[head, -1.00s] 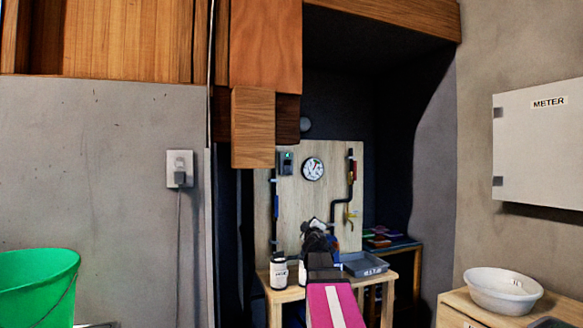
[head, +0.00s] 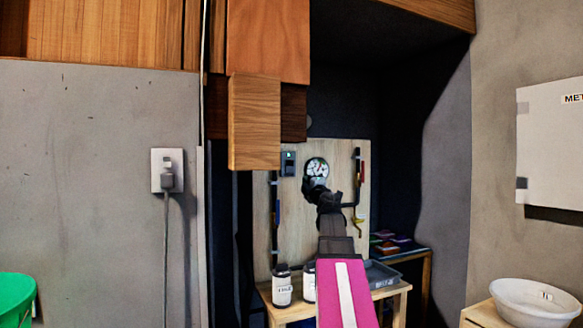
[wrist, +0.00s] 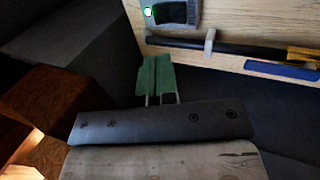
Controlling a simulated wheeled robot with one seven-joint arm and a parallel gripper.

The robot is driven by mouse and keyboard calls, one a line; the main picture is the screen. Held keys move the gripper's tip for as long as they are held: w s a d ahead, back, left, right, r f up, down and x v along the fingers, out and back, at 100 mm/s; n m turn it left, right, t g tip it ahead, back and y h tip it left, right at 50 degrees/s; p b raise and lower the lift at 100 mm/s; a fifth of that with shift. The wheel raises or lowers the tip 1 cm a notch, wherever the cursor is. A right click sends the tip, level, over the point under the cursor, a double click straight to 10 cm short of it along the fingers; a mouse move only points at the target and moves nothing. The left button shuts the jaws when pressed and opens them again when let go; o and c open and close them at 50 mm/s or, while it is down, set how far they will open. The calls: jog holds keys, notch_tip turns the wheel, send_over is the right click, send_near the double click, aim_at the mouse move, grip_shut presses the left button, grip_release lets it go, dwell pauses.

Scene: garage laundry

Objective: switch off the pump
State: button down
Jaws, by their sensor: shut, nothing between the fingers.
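A small grey switch box (head: 288,163) with a dark face and a green light is mounted at the upper left of a pale wooden board (head: 295,215). It also shows at the top of the wrist view (wrist: 176,13), with its green light lit. My gripper (wrist: 155,80) is shut and empty, with its green fingertips pointing toward the board, a little short of the box in the picture and apart from it.
A black pipe (wrist: 225,48) runs along the board near the box. Bottles (head: 282,287) and a grey tray (head: 383,275) stand on the wooden table below. A hanging wooden block (head: 254,122) is left of the board. A white basin (head: 535,300) is at right, a green bucket (head: 15,300) at left.

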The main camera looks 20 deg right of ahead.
aim_at(293, 162)
jog(key=shift+w, duration=0.15)
jog(key=x, duration=1.3)
jog(key=shift+w+r, duration=0.2)
jog(key=shift+w, duration=0.15)
jog(key=shift+w+r, duration=0.15)
jog(key=shift+w, duration=0.05)
